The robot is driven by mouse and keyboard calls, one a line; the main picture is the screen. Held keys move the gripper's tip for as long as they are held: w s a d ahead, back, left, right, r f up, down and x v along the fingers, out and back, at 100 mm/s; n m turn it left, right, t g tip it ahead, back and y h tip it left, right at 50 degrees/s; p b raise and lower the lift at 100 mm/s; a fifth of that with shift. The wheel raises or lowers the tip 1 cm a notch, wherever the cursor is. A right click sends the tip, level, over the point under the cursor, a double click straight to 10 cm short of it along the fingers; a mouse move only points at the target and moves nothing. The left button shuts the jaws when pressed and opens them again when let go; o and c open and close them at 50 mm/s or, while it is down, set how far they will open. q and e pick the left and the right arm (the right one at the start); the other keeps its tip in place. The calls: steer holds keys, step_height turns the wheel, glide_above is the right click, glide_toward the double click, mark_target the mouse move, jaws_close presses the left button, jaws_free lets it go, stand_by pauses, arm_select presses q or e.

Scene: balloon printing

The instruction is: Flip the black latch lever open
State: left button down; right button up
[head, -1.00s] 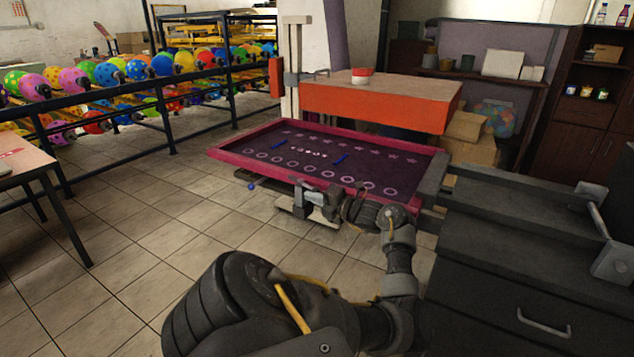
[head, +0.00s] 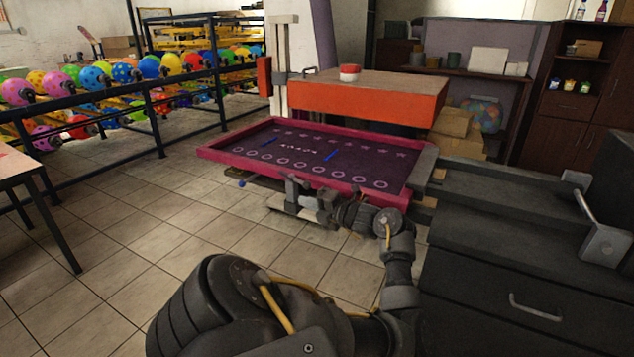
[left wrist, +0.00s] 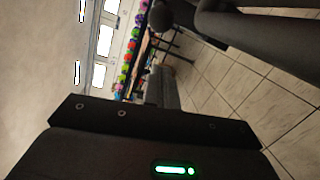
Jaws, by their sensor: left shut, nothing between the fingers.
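The printing screen (head: 232,158), a dark purple panel in a pink frame, lies level in the middle of the head view. My left gripper (head: 292,188) is at the near long edge of this frame, shut and empty. I cannot tell whether it touches the frame. I cannot make out the black latch lever for certain in the head view. The left wrist view shows a dark bar with screws and a green light at its bottom, and a dark rounded part (left wrist: 160,20) that I cannot identify. My right gripper is not in view.
An orange-sided table (head: 366,101) with a red-and-white round object (head: 349,72) stands behind the screen. A dark drawer cabinet (head: 480,290) is at right. Balloon racks (head: 150,112) fill the back left. The tiled floor (head: 130,225) left of the screen is open.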

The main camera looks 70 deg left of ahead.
arm_select(q)
steer(key=shift+s+d+r+b+v, duration=0.1)
steer(key=shift+s+v, duration=0.05)
steer(key=shift+v, duration=0.75)
steer(key=shift+s+d+r+b+v, duration=0.1)
steer(key=shift+s+v, duration=0.1)
steer(key=shift+v, duration=0.75)
steer(key=shift+s+d+r+b+v, duration=0.1)
steer(key=shift+s+v, duration=0.05)
steer(key=shift+v, duration=0.75)
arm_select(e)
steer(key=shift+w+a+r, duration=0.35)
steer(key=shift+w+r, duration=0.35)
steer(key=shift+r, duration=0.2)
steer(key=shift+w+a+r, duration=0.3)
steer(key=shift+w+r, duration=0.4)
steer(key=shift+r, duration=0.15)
